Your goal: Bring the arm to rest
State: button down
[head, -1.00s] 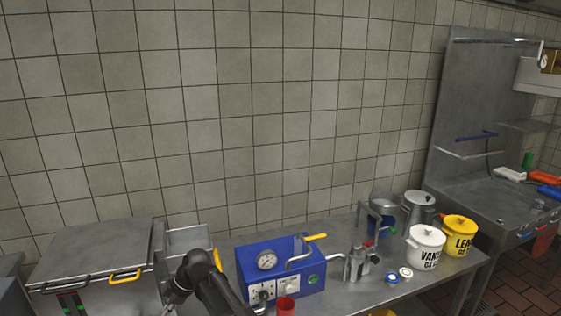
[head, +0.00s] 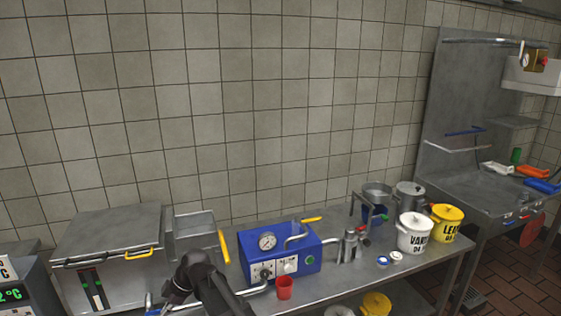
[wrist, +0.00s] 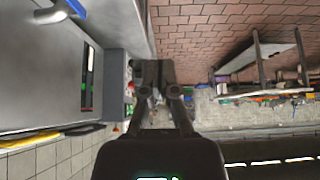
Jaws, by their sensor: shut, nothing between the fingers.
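My arm shows in the head view at the bottom, in front of the steel counter, left of the blue machine (head: 280,252). The arm's end is cut off by the bottom edge there. In the wrist view my gripper (wrist: 155,64) is shut, its fingers together and nothing between them. It is clear of the steel cabinet (wrist: 50,80) at the left of that view, with the brick-red floor beyond.
A steel unit with a yellow handle (head: 138,253) stands on the left. A red cup (head: 285,288), a white pot (head: 414,233) and a yellow pot (head: 446,222) stand on the counter (head: 345,277). A steel sink unit (head: 485,190) is on the right.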

jog(key=w+d+f+m+t+h, duration=0.1)
jog(key=d+m, duration=0.4)
jog(key=d, duration=0.7)
jog(key=w+d+f+m+t+h, duration=0.15)
jog(key=d+m, duration=0.35)
jog(key=d, duration=0.8)
jog(key=s+d+m+h, duration=0.1)
jog(key=d+m, duration=0.3)
jog(key=d, duration=0.4)
jog(key=s+d+m+h, duration=0.1)
jog(key=s+d+m, duration=0.2)
jog(key=d, duration=0.5)
jog(key=s+d+m+h, duration=0.2)
jog(key=d+m, duration=0.3)
jog(key=d, duration=0.3)
jog(key=shift+s+d+f, duration=0.15)
jog(key=shift+s+f, duration=0.25)
jog(key=shift+s, duration=0.1)
